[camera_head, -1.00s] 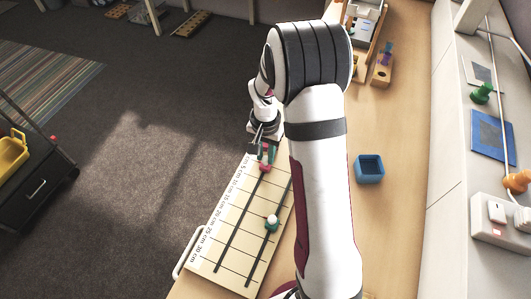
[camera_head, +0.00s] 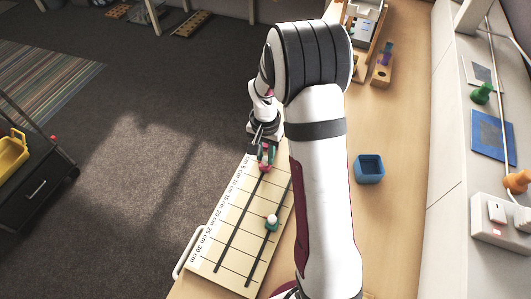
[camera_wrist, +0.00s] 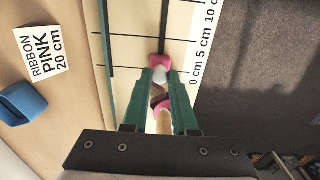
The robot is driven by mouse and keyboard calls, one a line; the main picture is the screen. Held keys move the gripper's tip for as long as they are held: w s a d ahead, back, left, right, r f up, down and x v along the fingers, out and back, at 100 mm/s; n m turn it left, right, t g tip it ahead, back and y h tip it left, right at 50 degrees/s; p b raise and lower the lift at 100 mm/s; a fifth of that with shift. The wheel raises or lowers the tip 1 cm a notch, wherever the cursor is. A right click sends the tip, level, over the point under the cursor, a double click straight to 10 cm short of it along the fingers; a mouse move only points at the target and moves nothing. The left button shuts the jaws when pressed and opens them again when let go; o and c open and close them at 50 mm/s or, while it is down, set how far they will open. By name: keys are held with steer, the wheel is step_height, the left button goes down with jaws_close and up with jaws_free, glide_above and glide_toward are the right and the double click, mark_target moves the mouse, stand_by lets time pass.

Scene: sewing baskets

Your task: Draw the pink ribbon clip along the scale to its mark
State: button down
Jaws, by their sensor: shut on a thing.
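The pink ribbon clip (camera_head: 264,168) sits on the left slot of the scale board (camera_head: 232,232), at its far end. In the wrist view the clip's pink base (camera_wrist: 159,61) is close to the 0 cm line, with a pale knob between my fingers. My gripper (camera_head: 266,155) is shut on the clip; its green fingers (camera_wrist: 160,85) stand on both sides and hide part of it. A card (camera_wrist: 48,52) reading "RIBBON PINK 20 cm" lies beside the board. The printed scale (camera_wrist: 203,45) shows 0, 5 and 10 cm.
A second clip, green with a white top (camera_head: 272,222), sits on the right slot. A blue open box (camera_head: 369,169) stands on the table to the right, apart from the board. A wooden block with pegs (camera_head: 382,73) is farther back. My arm hides part of the table.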

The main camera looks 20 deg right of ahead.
steer(key=s+a, duration=1.4)
steer(key=c, duration=0.7)
jaws_free()
step_height(320, 180, up, 16)
steer(key=shift+f, duration=0.1)
